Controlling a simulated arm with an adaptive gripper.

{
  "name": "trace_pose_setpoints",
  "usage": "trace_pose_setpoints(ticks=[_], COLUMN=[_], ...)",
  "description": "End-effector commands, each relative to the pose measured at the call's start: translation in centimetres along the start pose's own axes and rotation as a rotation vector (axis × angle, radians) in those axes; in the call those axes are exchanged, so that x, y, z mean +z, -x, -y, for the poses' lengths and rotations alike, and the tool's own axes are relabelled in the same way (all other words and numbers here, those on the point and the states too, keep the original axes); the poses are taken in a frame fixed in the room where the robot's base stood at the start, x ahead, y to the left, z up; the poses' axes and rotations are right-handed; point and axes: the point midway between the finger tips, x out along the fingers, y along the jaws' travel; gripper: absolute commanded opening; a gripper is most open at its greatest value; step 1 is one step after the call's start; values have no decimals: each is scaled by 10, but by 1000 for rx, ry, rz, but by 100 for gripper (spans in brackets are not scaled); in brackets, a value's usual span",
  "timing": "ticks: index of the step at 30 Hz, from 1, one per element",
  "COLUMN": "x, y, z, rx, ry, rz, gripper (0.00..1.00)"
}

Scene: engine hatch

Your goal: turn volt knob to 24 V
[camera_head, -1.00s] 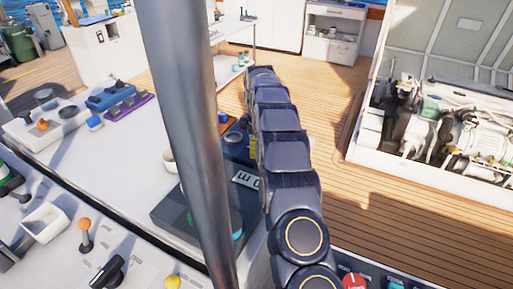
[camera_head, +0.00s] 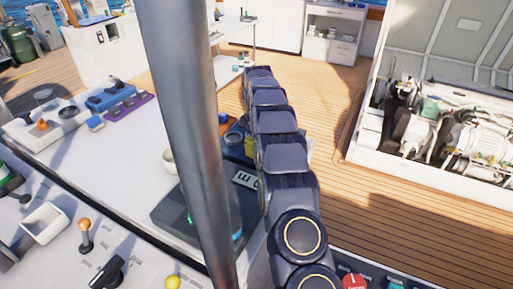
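No knob can be surely identified as the volt knob. A dark box (camera_head: 172,212) with a white label (camera_head: 245,180) stands on the white counter, partly hidden by a metal pole and my arm; a green light shows on its top. A red knob (camera_head: 355,282) is cut off at the bottom edge, right of my arm, on a dark panel with white lettering too small to read. A black lever-like knob (camera_head: 108,272) is on the white console at the lower left. My arm runs from the bottom centre up and away; my gripper cannot be made out.
The metal pole (camera_head: 185,120) crosses the view in front of the counter (camera_head: 75,155). A blue device (camera_head: 110,97) and a purple tray (camera_head: 130,107) sit on the counter. The open engine hatch (camera_head: 350,155) is at the right. The wooden deck (camera_head: 400,215) between is clear.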

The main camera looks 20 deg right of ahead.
Motion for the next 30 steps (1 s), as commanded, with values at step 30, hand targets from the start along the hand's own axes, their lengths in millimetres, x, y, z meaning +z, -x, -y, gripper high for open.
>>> trace_pose_setpoints(ticks=[30], x=[0], y=[-3], z=[0], rx=[-3], ry=[-962], rz=[51], gripper=[2])
